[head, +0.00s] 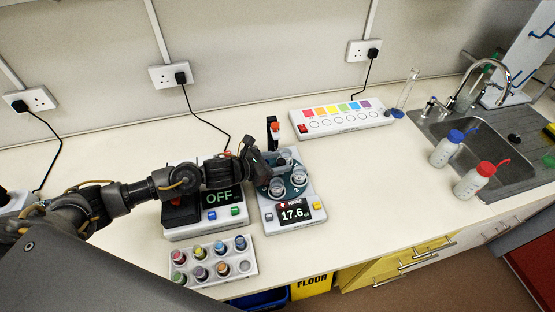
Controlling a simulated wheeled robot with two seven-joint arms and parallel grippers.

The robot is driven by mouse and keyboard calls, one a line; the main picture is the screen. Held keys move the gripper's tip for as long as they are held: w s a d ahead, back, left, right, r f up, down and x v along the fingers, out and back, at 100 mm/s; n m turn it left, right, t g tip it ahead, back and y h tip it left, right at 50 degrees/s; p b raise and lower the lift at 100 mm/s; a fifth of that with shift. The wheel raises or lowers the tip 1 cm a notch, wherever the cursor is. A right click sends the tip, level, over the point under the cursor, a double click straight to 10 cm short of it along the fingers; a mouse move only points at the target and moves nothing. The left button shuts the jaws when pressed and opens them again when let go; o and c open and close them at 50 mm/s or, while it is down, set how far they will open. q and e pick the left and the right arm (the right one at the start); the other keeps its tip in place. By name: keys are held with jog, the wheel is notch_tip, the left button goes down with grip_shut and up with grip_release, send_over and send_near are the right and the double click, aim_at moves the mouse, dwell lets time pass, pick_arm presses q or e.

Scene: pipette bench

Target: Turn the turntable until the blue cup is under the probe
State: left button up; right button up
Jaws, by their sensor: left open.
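The dark teal turntable (289,191) sits on a white instrument (312,228) whose display reads 17.6. Several clear cups stand on it, among them a front left cup (277,187) and a right cup (299,176). The colour of their contents is too small to tell, so I cannot pick out the blue cup. A black post with a red-orange part (275,128), perhaps the probe's, rises behind the turntable. My left gripper (262,163) is open at the turntable's left edge and hides part of it. I cannot tell whether it touches. My right gripper is not in view.
A second instrument (222,216) reading OFF stands left, under my left arm. A white rack (214,262) of several coloured vials lies in front. A colour-strip box (340,118) is behind right. Blue-capped (446,150) and red-capped bottles (474,181) stand by the sink (490,150). Counter between is clear.

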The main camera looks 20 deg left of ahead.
pick_arm(q)
grip_shut()
dwell(0.3)
